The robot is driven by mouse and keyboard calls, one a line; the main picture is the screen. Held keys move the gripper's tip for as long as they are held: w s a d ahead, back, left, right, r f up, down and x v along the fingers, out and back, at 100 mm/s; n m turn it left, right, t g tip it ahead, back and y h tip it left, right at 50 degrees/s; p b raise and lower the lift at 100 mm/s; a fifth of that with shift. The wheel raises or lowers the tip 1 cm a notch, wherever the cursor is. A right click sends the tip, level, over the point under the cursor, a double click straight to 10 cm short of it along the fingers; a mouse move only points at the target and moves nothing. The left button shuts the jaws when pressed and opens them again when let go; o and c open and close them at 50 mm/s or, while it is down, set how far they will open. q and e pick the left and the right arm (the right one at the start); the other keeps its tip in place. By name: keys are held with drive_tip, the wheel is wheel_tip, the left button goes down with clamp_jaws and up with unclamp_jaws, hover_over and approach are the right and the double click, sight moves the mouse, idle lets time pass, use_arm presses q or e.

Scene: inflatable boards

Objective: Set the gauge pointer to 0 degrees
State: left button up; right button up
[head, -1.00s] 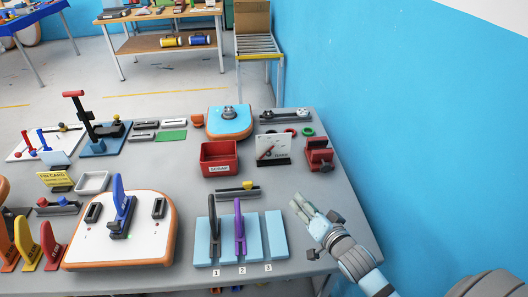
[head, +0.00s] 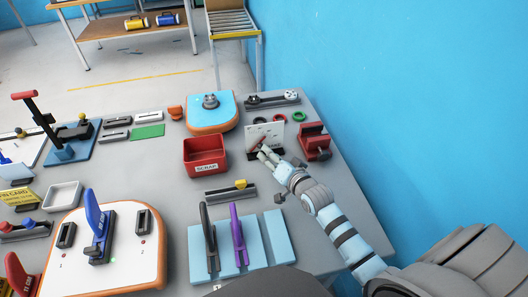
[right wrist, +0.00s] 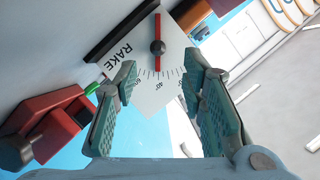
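The gauge (head: 277,132) is a white plate marked RAKE on a black base, near the table's right edge. In the right wrist view the gauge plate (right wrist: 183,60) shows a degree scale and a red pointer (right wrist: 157,30) on a dark pivot knob. The pointer's lower end lies on the scale to the right of the 40 mark; the exact reading is hard to tell. My right gripper (head: 263,154) is in front of the plate and hides part of it. Its fingers (right wrist: 160,75) are open around the pointer's lower end, with nothing gripped. My left gripper is out of view.
A red vise (head: 315,142) stands close to the right of the gauge and a red scrap bin (head: 205,155) to its left. Rings and a black rail (head: 272,100) lie behind. Blue boards with levers (head: 272,240) are nearer; the tabletop between is partly clear.

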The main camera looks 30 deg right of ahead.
drive_tip(key=x, duration=0.2)
drive_tip(key=b+x, duration=0.1)
drive_tip(key=x, duration=0.3)
drive_tip(key=shift+w+d+f+b, duration=0.1)
drive_tip(key=shift+w+f+b, duration=0.2)
drive_tip(key=shift+f+b, duration=0.05)
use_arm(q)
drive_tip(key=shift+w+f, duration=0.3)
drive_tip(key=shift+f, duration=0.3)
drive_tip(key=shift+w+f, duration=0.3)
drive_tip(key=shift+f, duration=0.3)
use_arm(e)
drive_tip(key=shift+r, duration=0.15)
drive_tip(key=shift+s, duration=0.1)
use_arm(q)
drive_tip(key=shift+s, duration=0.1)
use_arm(e)
clamp_jaws()
